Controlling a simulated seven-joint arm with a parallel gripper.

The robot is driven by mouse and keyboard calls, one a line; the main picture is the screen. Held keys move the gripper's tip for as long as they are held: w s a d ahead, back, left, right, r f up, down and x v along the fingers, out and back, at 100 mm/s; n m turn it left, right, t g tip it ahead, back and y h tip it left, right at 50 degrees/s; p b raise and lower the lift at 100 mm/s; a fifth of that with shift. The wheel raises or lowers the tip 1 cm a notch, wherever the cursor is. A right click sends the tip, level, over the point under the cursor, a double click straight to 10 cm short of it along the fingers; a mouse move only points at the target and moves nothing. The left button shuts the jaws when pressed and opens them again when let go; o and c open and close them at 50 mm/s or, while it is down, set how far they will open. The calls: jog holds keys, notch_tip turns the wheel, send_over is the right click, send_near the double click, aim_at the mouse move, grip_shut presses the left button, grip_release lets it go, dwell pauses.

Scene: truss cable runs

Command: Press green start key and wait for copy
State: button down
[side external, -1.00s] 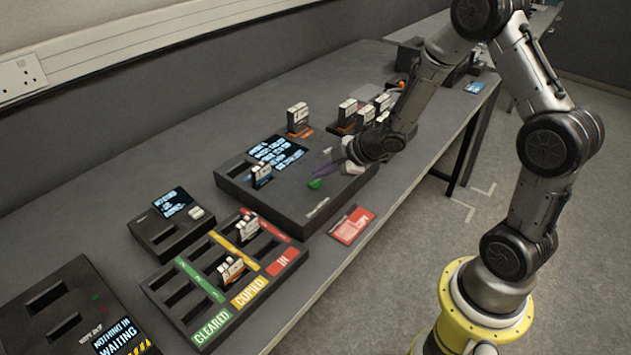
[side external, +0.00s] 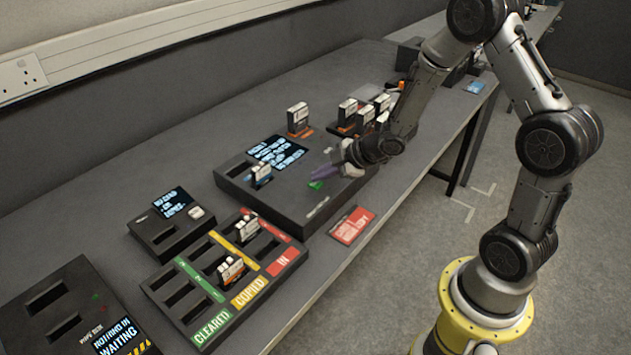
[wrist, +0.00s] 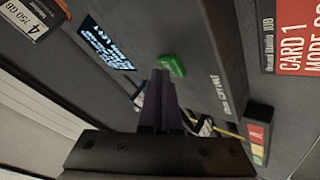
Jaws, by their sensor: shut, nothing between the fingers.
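The green start key (side external: 316,185) sits on the top of the dark copier box (side external: 330,207), right of its lit screen (side external: 276,151). My gripper (side external: 320,174) is shut and empty, its purple fingers pointing down at the key. In the wrist view the fingertips (wrist: 163,76) meet the edge of the green key (wrist: 173,66); I cannot tell whether the key is pressed down. A card (side external: 261,175) stands in the copier's slot at the left. The screen text is too blurred to read.
A tray (side external: 160,285) marked CLEARED, COPIED and IN holds two visible cards. A small reader (side external: 160,232) and a WAITING box (side external: 75,310) stand left. Several cards stand behind the copier. A red card (side external: 352,226) lies in front.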

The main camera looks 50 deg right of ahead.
aim_at(321, 184)
jog(key=shift+f, duration=0.15)
dwell(0.4)
jog(key=shift+r, duration=0.95)
jog(key=shift+r, duration=2.55)
